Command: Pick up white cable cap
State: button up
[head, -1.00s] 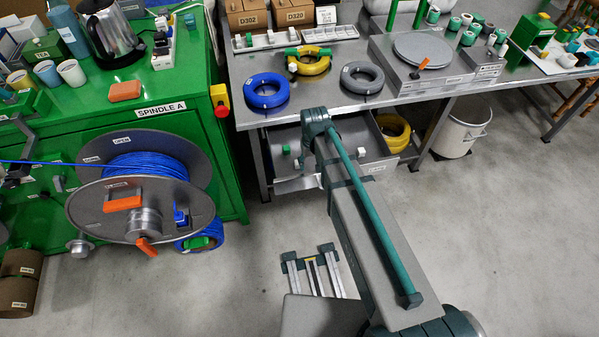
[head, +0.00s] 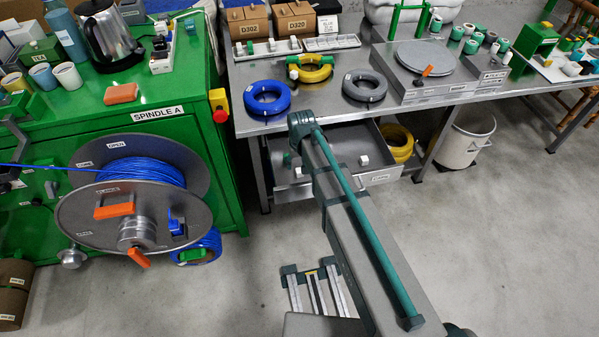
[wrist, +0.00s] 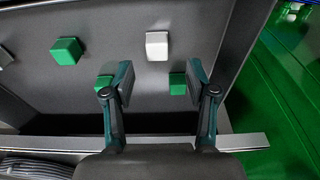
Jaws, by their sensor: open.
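In the wrist view, a white cube-shaped cap (wrist: 157,46) lies on the grey floor of an open drawer (wrist: 110,25). Green cube-shaped caps lie around it: one at left (wrist: 66,51), one partly behind my left finger (wrist: 104,82), one beside my right finger (wrist: 178,83). My gripper (wrist: 158,84) is open and empty, its fingers apart. The white cap shows beyond the fingertips, between their lines, and apart from them. In the head view, the drawer holds a white cap (head: 364,160) right of my arm and another white piece (head: 298,172) left of it; my gripper is hidden there.
The drawer is under a metal workbench (head: 410,105) holding blue, yellow and grey cable coils. A green cabinet (head: 215,170) with a cable spool (head: 85,215) stands left. A white bucket (head: 468,138) stands right.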

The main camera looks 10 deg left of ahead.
aim_at(299, 172)
jog(key=shift+w+d+f+p, duration=0.15)
jog(key=shift+f+p, duration=0.1)
jog(key=shift+f, duration=1)
jog(key=shift+w+a+f+p, duration=0.1)
jog(key=shift+f+p, duration=0.1)
jog(key=shift+f, duration=1.05)
jog(key=c, duration=0.9)
